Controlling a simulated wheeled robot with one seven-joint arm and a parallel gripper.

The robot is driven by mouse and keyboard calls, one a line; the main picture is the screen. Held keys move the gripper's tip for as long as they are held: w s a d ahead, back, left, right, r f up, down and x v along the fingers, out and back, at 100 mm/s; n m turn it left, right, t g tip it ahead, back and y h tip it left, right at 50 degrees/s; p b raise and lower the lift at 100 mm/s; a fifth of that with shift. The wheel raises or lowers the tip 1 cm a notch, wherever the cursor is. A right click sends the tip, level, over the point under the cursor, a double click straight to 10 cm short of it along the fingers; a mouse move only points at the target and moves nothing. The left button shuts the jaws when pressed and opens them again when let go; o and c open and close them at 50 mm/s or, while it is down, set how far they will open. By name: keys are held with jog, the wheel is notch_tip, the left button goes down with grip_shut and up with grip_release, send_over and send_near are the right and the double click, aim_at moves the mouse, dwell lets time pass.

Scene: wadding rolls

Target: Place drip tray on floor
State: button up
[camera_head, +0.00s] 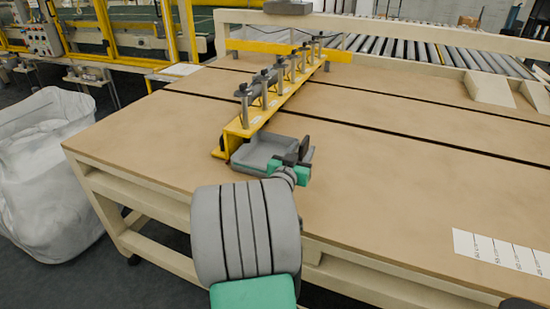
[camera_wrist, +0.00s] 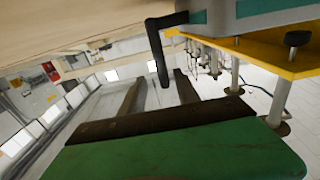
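The drip tray (camera_head: 262,152) is a shallow grey tray on the near edge of the brown table, at the front end of the yellow rack. A dark upright piece, seemingly its handle, stands at its right side. My gripper (camera_head: 292,160), green and dark, is at the tray's right front corner. In the wrist view my gripper's two dark fingers (camera_wrist: 160,82) stand apart. A black bent handle (camera_wrist: 158,50) appears between their tips, with a gap on each side. The grey body above right in the wrist view seems to be the tray. Contact is not clear.
The yellow rack (camera_head: 285,85) with several posts runs back across the table (camera_head: 400,150). A white bulk bag (camera_head: 50,165) stands on the dark floor left of the table. A roller conveyor (camera_head: 400,45) lies behind. White labels (camera_head: 500,250) lie at the right front.

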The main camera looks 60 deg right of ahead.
aim_at(308, 136)
jog(key=d, duration=0.2)
jog(key=w+d+p, duration=0.1)
jog(key=d, duration=0.4)
jog(key=shift+w+d+r, duration=0.15)
jog(key=shift+w+r, duration=0.1)
jog(key=shift+w, duration=0.15)
jog(key=shift+c, duration=0.6)
grip_shut()
